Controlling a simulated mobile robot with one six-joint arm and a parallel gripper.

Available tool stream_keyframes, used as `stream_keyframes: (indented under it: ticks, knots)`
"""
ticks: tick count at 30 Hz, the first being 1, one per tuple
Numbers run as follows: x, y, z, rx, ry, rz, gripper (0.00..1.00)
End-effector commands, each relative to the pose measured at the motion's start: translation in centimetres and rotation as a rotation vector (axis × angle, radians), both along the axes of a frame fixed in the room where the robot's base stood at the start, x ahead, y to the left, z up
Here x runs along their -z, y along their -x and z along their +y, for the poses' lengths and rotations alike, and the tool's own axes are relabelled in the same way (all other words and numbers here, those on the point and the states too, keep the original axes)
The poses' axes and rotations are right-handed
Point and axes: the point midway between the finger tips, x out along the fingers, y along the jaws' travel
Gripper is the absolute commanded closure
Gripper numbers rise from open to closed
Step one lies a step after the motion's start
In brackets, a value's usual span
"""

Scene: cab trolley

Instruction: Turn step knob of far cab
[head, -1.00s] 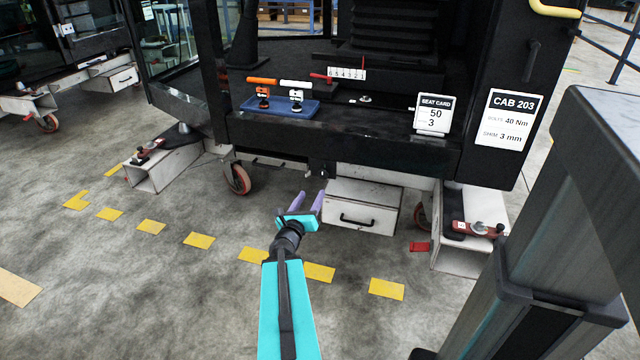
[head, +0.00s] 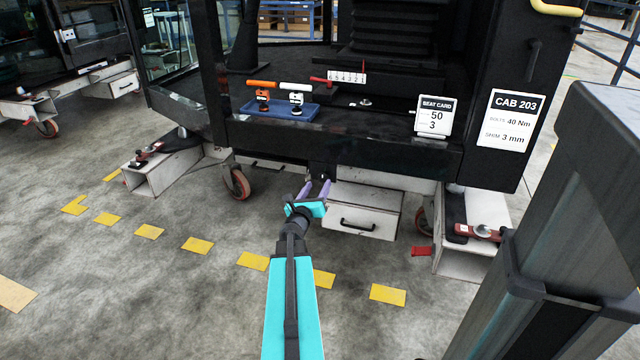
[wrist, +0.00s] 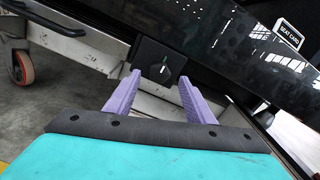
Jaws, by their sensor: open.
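My gripper (head: 314,189) is open and empty, with two purple fingers reaching toward the underside of the cab's front edge. In the wrist view my gripper (wrist: 160,80) points at a small black block (wrist: 158,62) with a small pale knob-like marking on its face. The block appears between the fingertips in the picture; I cannot tell whether they touch it. In the head view the black block (head: 321,169) hangs below the front sill of the cab (head: 350,142) labelled CAB 203. Another cab (head: 70,60) stands at the upper left.
A white drawer box (head: 352,208) is just right of my gripper, under the cab. A red caster (head: 237,183) and white stand legs (head: 160,173) are to the left. A blue tray (head: 280,111) lies on the cab floor. Yellow floor marks (head: 197,245) cross the open floor.

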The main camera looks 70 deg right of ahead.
Motion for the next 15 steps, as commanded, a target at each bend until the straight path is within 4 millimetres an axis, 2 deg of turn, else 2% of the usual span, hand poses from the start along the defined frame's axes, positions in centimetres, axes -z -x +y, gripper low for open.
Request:
stream_keyframes:
  ticks: [6, 15]
  knots:
    - [0.1, -0.1, -2.3, 0.002, 0.001, -0.001, 0.51]
    - [0.0, -0.2, -4.1, 0.0, 0.0, -0.001, 0.51]
